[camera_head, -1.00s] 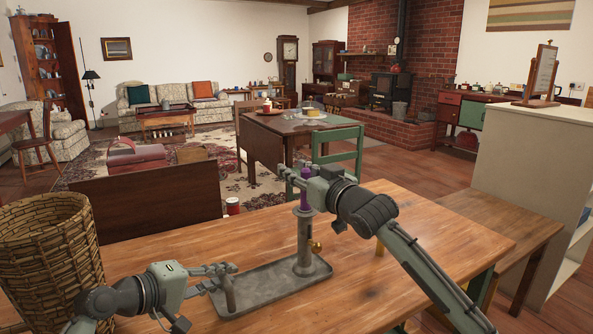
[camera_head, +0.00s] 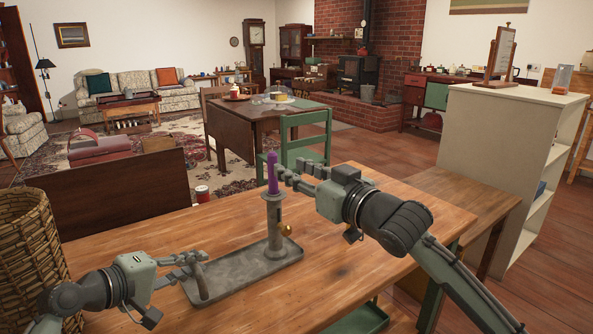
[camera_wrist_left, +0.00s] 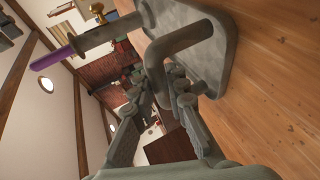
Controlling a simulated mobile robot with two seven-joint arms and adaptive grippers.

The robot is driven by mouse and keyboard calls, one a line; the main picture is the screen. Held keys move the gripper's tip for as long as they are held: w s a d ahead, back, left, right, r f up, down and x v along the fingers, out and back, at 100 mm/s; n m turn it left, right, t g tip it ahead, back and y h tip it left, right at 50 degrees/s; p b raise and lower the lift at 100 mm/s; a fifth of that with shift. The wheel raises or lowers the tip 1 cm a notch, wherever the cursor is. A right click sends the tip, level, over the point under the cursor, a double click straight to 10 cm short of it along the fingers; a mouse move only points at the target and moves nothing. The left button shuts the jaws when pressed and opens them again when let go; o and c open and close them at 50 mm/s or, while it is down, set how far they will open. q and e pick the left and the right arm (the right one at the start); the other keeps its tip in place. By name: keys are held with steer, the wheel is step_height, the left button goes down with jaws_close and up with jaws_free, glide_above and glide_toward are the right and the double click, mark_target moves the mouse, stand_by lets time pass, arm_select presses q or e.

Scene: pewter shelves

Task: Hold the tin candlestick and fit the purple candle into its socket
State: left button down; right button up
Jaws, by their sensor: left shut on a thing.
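The tin candlestick (camera_head: 275,240) stands on the wooden table, with a flat grey tray base (camera_head: 235,281), an upright stem and a small brass knob (camera_head: 286,230). The purple candle (camera_head: 272,172) stands upright with its lower end in the socket at the top of the stem. In the left wrist view the candle (camera_wrist_left: 52,58) lies in line with the stem. My left gripper (camera_head: 200,263) is shut on the candlestick's handle (camera_wrist_left: 190,42). My right gripper (camera_head: 287,174) is open just right of the candle; whether a fingertip still touches it is unclear.
A wicker basket (camera_head: 30,245) stands at the table's left. A pale shelf unit (camera_head: 505,150) is at the right, beside a lower wooden bench (camera_head: 450,190). A green chair (camera_head: 305,140) stands behind the table. The tabletop right of the base is clear.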

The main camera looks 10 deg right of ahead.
stand_by(0.3)
arm_select(q)
steer(key=c, duration=1.4)
jaws_free()
steer(key=shift+c, duration=0.2)
steer(key=v, duration=1.2)
